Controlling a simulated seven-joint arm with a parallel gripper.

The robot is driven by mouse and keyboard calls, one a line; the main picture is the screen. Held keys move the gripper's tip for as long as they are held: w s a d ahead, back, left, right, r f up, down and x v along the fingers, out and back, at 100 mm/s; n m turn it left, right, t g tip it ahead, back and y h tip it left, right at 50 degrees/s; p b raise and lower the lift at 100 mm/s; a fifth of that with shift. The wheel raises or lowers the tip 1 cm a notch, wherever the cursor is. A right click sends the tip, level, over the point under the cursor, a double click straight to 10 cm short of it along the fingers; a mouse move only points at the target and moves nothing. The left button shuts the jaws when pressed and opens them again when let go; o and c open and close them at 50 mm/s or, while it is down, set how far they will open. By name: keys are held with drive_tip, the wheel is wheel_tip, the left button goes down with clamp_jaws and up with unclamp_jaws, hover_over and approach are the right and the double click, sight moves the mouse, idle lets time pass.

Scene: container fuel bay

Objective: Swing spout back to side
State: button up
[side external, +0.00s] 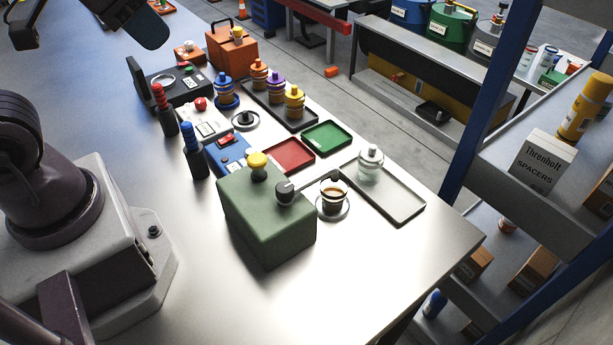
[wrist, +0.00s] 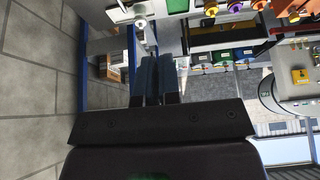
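The green fuel container (side external: 262,222) stands on the bench in the side view, with a yellow cap (side external: 258,163) on top. My gripper's fingertips are not clear in the side view.
A lidded glass jar (side external: 369,163) stands on a grey tray (side external: 403,209) right of the cup. Red (side external: 288,155) and green (side external: 327,137) trays, several coloured bottles and a blue box (side external: 232,152) crowd behind the container. The bench front is clear. A blue-post shelf (side external: 480,110) stands right.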

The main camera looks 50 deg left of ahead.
drive_tip(key=o, duration=0.4)
drive_tip(key=shift+d+f, duration=0.15)
drive_tip(key=shift+c, duration=0.2)
drive_tip(key=o, duration=0.5)
drive_tip(key=w+d+f+g, duration=0.1)
drive_tip(key=w+d+f, duration=0.1)
drive_tip(key=w+d+f+m+g, duration=0.1)
drive_tip(key=w+d+f+g, duration=0.1)
drive_tip(key=shift+w+d+f, duration=0.1)
drive_tip(key=shift+d+f, duration=0.25)
drive_tip(key=shift+f, duration=0.05)
drive_tip(key=shift+o, duration=0.2)
drive_tip(key=n+g, duration=0.3)
drive_tip(key=n, duration=0.1)
approach(285, 187)
wheel_tip(285, 187, down, 9)
drive_tip(key=shift+f, duration=0.15)
drive_tip(key=shift+c, duration=0.2)
clamp_jaws()
